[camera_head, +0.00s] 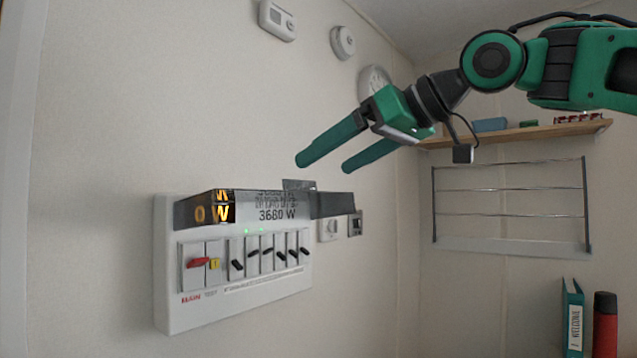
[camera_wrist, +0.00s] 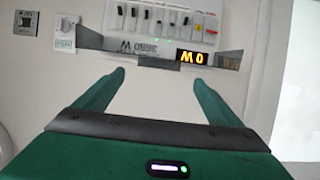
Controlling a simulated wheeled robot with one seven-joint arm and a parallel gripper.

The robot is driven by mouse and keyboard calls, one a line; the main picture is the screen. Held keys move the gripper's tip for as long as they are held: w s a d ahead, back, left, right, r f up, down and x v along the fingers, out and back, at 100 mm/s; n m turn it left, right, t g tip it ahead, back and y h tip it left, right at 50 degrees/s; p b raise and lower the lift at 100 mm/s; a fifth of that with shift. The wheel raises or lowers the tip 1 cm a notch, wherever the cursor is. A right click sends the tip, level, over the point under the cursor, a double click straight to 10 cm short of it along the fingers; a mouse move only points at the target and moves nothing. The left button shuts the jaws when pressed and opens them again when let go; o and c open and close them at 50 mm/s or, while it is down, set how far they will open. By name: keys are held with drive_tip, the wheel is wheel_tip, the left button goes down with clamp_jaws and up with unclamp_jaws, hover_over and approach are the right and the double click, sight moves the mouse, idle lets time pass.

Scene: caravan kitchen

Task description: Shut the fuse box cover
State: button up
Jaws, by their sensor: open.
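The white fuse box (camera_head: 240,308) is on the left wall in the head view, with a row of switches and a red lever exposed. Its dark, see-through cover (camera_head: 333,204) stands raised, sticking out from the upper part of the box above the switches. My gripper (camera_head: 323,164) is open and empty, its two green fingers above the cover and apart from it in the picture. The wrist view shows the fuse box (camera_wrist: 165,28) upside down, the cover (camera_wrist: 90,38) as a dark strip, and my fingertips (camera_wrist: 159,78) near it.
A shelf (camera_head: 515,133) and a wire rack (camera_head: 510,210) hang on the far wall. A green binder (camera_head: 573,318) and a red flask (camera_head: 605,325) stand low at right. The space below the cover is clear.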

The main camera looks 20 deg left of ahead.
sight(301, 181)
drive_tip(key=x, duration=0.7)
drive_tip(key=shift+w, duration=0.15)
